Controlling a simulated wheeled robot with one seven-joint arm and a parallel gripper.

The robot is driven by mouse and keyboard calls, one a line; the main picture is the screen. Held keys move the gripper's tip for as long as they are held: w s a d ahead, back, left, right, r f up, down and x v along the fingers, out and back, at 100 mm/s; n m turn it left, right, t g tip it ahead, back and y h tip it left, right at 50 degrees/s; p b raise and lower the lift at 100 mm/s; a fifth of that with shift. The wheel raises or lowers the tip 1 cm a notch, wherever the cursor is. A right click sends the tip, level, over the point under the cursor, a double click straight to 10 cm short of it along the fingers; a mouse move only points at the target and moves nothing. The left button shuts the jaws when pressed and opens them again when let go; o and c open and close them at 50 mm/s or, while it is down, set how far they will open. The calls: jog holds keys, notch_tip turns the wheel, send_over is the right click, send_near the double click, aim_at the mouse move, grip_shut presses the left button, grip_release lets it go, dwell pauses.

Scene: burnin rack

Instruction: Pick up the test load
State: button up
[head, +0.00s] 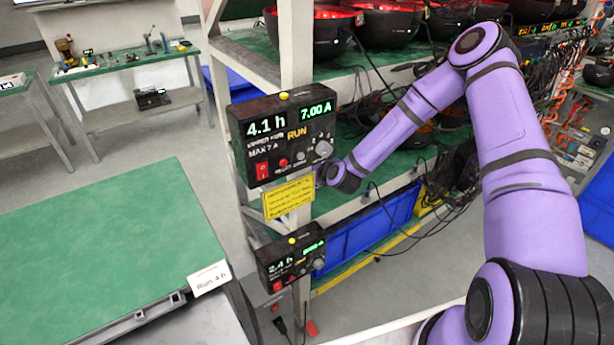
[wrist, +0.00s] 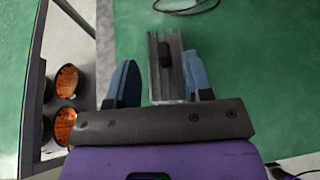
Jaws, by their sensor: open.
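A grey ribbed metal block with a black piece on its face, which looks like the test load (wrist: 159,76), shows in the wrist view over a green surface. My gripper (wrist: 158,64) is open, with one blue-grey finger on each side of the block. The left finger stands apart from it with a clear gap. The right finger is close to the block's right side; I cannot tell if it touches. In the head view my arm reaches into the rack, and the gripper's fingers and the block are hidden behind the post and control box.
A control box (head: 283,135) reading 4.1 h and 7.00 A is on the rack post, with a second box (head: 291,255) below. Blue bins (head: 370,235) and loose cables (head: 425,195) are near my arm. Black bowls (head: 310,35) sit above. A green table (head: 100,250) is clear.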

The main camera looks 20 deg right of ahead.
jog(key=shift+f+x, duration=0.2)
jog(key=shift+x, duration=1.15)
jog(key=shift+f+x, duration=0.2)
jog(key=shift+x, duration=1.15)
jog(key=shift+s+d, duration=0.15)
grip_shut()
